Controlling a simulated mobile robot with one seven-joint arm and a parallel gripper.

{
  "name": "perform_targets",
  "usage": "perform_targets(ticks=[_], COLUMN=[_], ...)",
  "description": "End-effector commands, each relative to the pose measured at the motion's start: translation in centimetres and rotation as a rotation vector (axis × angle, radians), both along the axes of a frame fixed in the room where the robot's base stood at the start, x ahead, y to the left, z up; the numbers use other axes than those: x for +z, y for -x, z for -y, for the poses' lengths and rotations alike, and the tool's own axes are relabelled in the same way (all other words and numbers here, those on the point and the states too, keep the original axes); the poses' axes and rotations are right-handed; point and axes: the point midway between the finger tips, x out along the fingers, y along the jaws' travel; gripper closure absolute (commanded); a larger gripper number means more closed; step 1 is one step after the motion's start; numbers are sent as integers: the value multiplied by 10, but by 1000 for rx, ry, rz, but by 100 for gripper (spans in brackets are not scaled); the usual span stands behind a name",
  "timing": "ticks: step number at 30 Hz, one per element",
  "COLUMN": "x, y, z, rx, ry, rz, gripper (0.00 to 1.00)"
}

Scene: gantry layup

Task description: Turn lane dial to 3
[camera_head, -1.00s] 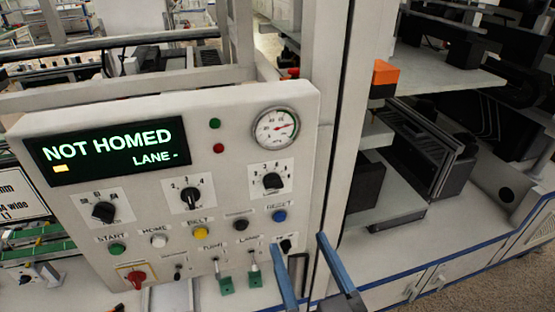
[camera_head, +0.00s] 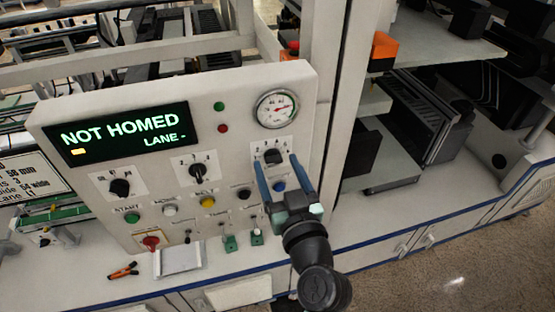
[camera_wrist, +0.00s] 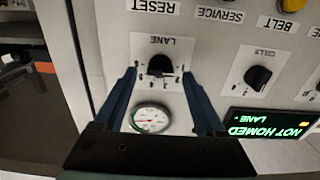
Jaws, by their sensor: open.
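The lane dial (camera_head: 273,156) is a black knob on a white numbered plate at the panel's right, below the gauge. The wrist view shows the same lane dial (camera_wrist: 160,66) upside down under its LANE label. My gripper (camera_head: 275,162) is open, its two blue fingers reaching up to the dial with one tip on each side. In the wrist view my gripper (camera_wrist: 160,73) straddles the knob with a visible gap on both sides. The display (camera_head: 122,132) reads NOT HOMED and LANE -. The knob's exact setting is too small to read.
A cells dial (camera_wrist: 258,77) and another black knob (camera_head: 119,187) sit left of the lane dial in the head view. The blue reset button (camera_head: 279,187) is just below it, close to my fingers. The pressure gauge (camera_head: 276,109) is above. A post stands to the right.

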Motion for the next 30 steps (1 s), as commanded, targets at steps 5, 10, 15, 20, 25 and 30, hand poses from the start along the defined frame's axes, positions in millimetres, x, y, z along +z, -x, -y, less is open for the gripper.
perform_targets(ticks=[5, 10, 15, 20, 25, 30], x=[0, 0, 0, 0, 0, 0], y=[-6, -6, -6, -5, -5, -5], z=[-2, -2, -2, -2, -2, -2], rx=[0, 0, 0, 0, 0, 0], ry=[0, 0, 0, 0, 0, -5], rz=[1, 1, 1, 1, 1, 0], gripper=[28, 28, 49, 78, 100, 100])
